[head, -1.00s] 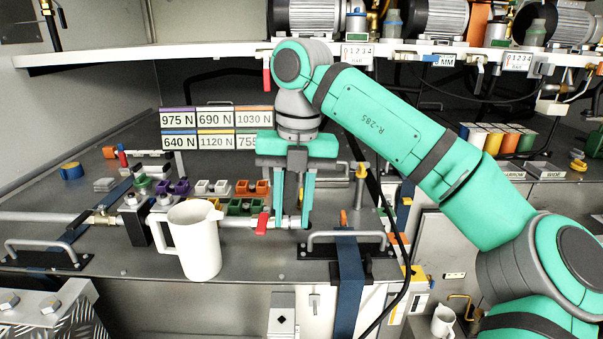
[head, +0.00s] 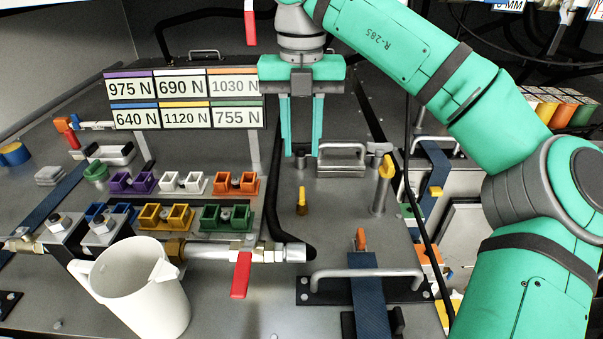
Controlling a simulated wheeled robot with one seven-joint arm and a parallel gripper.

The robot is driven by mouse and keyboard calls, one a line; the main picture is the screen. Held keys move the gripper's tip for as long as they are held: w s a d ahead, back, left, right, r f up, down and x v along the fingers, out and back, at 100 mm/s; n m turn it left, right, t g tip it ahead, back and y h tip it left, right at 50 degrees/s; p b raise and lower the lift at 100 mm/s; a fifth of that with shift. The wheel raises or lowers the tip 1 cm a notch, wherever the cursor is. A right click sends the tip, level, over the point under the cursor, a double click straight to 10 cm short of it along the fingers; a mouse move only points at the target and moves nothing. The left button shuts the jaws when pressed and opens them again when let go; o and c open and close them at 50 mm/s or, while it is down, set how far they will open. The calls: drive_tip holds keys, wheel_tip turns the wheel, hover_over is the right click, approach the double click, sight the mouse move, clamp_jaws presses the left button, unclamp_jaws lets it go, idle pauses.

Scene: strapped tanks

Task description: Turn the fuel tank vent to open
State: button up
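No part in view is labelled as the fuel tank vent, so I cannot tell which it is. A small yellow lever (head: 301,203) stands on the grey tank top (head: 330,240). A post with a yellow top (head: 383,172) stands to its right. A red lever (head: 241,274) hangs down from a valve on the pipe at the front. My gripper (head: 301,152) points down behind the yellow lever in the picture, its two green fingers apart. I see nothing held between them. A small grey fitting shows near the fingertips; I cannot tell whether they touch it.
A white jug (head: 137,290) stands at the front left. Coloured blocks (head: 226,217) and a label board (head: 186,100) are left of my gripper. A metal handle (head: 367,275) and blue strap (head: 372,310) lie front right. A black hose (head: 290,243) bends beside the pipe.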

sight(302, 193)
wheel_tip(302, 193, down, 11)
drive_tip(key=shift+s+d+r, duration=0.1)
drive_tip(key=shift+r, duration=0.05)
idle(0.4)
clamp_jaws()
